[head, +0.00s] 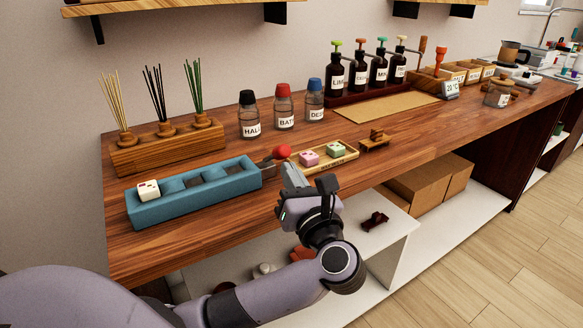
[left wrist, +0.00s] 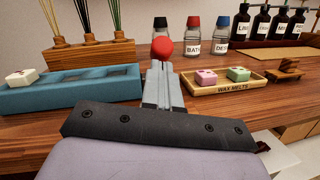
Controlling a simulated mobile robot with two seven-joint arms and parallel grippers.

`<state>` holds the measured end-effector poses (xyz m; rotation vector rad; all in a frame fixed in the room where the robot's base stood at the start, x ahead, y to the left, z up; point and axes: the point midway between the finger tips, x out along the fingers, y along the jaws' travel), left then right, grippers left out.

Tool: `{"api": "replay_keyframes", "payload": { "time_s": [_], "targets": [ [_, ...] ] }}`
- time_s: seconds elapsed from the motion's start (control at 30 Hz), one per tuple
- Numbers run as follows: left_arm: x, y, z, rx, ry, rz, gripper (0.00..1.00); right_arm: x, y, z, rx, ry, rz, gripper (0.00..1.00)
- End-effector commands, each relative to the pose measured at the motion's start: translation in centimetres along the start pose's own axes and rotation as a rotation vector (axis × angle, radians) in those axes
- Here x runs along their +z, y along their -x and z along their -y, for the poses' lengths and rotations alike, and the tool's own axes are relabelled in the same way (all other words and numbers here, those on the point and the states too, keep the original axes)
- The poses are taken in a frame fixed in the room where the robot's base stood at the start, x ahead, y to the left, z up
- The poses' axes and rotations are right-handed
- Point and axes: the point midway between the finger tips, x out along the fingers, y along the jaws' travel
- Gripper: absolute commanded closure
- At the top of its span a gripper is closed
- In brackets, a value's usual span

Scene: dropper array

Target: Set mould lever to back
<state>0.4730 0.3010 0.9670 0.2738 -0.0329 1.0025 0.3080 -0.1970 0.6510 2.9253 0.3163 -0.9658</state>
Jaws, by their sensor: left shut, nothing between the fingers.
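The blue mould (head: 195,194) lies on the wooden counter, with several square hollows and a white block (head: 148,190) at its left end. Its lever ends in a red ball knob (head: 281,151), which stands off the mould's right end; the knob also shows in the left wrist view (left wrist: 162,48). My left gripper (head: 290,169) is shut and empty, its fingertips close to the knob on the near side. In the left wrist view the fingertips (left wrist: 159,68) point straight at the knob and hide the lever's shaft. I cannot tell whether they touch it. My right gripper is out of view.
The wax melts tray (head: 328,163) with a pink and a green block lies right of my gripper. Three labelled bottles (head: 284,112) stand behind the knob. A wooden reed holder (head: 168,150) stands behind the mould. Counter in front of the mould is clear.

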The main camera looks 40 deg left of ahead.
Motion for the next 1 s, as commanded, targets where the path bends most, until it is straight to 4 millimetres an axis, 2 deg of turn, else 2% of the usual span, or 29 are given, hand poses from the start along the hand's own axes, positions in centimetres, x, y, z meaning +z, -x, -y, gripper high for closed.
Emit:
{"api": "replay_keyframes", "payload": {
  "time_s": [0.47,1.0],
  "targets": [
    [0.4,-0.3,0.0,0.0,0.0,-0.001,1.0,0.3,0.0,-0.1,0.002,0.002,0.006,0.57],
    [1.3,-0.8,-0.3,-0.014,0.015,-0.081,1.0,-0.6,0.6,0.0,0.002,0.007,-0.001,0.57]
  ]
}}
